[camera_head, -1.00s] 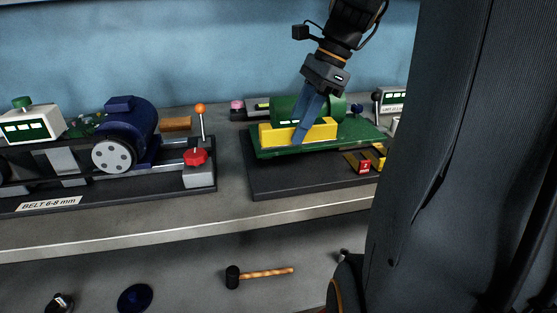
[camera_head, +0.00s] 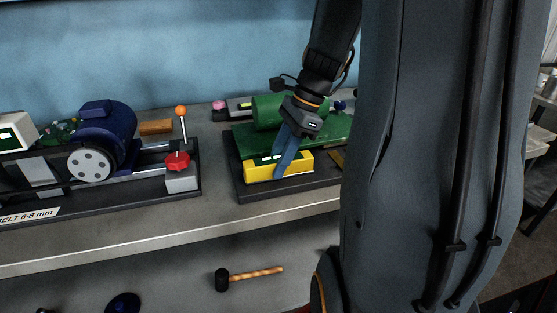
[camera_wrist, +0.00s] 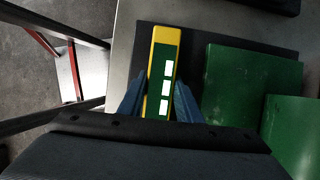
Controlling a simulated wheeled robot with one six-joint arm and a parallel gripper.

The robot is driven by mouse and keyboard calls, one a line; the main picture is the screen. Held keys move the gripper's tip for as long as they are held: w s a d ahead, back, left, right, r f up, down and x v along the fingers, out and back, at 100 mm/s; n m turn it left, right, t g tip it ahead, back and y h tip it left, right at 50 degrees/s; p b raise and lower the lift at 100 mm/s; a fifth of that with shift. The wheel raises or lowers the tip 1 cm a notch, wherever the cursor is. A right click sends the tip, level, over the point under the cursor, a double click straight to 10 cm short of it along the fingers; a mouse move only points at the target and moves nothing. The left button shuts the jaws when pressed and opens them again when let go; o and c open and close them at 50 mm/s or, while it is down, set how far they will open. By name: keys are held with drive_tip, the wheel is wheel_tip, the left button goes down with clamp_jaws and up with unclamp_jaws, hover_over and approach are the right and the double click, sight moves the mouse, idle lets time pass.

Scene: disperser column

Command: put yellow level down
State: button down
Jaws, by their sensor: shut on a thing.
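The yellow level (camera_head: 300,166) is a long yellow block with a green face and white windows. My gripper (camera_head: 284,166) is shut on it, with blue fingers on either side near its middle. In the wrist view the level (camera_wrist: 163,75) stands between the two fingers (camera_wrist: 160,103). It is in front of the green plate (camera_head: 318,134) with the green cylinder (camera_head: 272,110), over the front part of a dark base (camera_head: 262,191). I cannot tell whether its underside touches the base. My arm hides the right part of this station.
A blue motor (camera_head: 106,128) stands on the left rig, with a red knob (camera_head: 177,162) and an orange-tipped lever (camera_head: 181,112). A mallet (camera_head: 250,277) lies below the bench. The bench front edge (camera_head: 120,251) is clear.

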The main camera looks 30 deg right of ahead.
drive_tip(key=c, duration=1.3)
unclamp_jaws()
drive_tip(key=shift+f, duration=0.1)
drive_tip(key=v, duration=1.2)
drive_tip(key=shift+r, duration=0.2)
